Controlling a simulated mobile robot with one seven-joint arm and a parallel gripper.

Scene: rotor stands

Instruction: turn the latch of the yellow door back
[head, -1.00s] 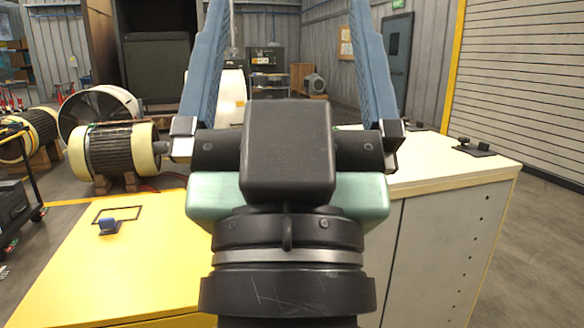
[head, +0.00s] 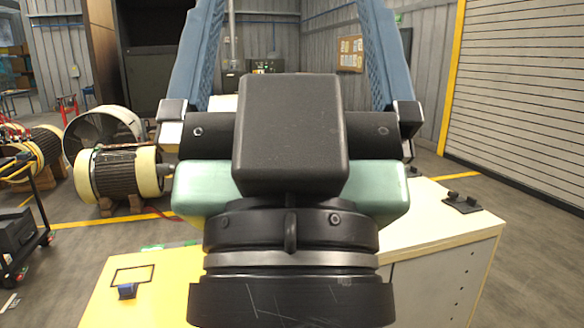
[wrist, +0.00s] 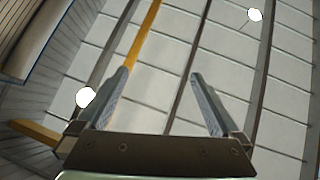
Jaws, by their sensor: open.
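A yellow panel (head: 160,272), apparently the yellow door seen from above, lies at the lower left of the head view, partly hidden by my arm. A small blue piece (head: 127,291), perhaps the latch, sits on it next to a black outlined rectangle. My gripper (wrist: 160,74) is open and empty, its two blue fingers wide apart and pointing up. The wrist view shows only ceiling and wall beyond the fingers. In the head view my gripper stands in the middle, above and to the right of the blue piece, well apart from it.
A pale cabinet (head: 440,275) with a black fitting (head: 462,202) on top stands at the right. A cream and black motor (head: 120,174), a large fan (head: 100,130) and a cart (head: 22,225) are at the left. Open floor lies beyond the cabinet at right.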

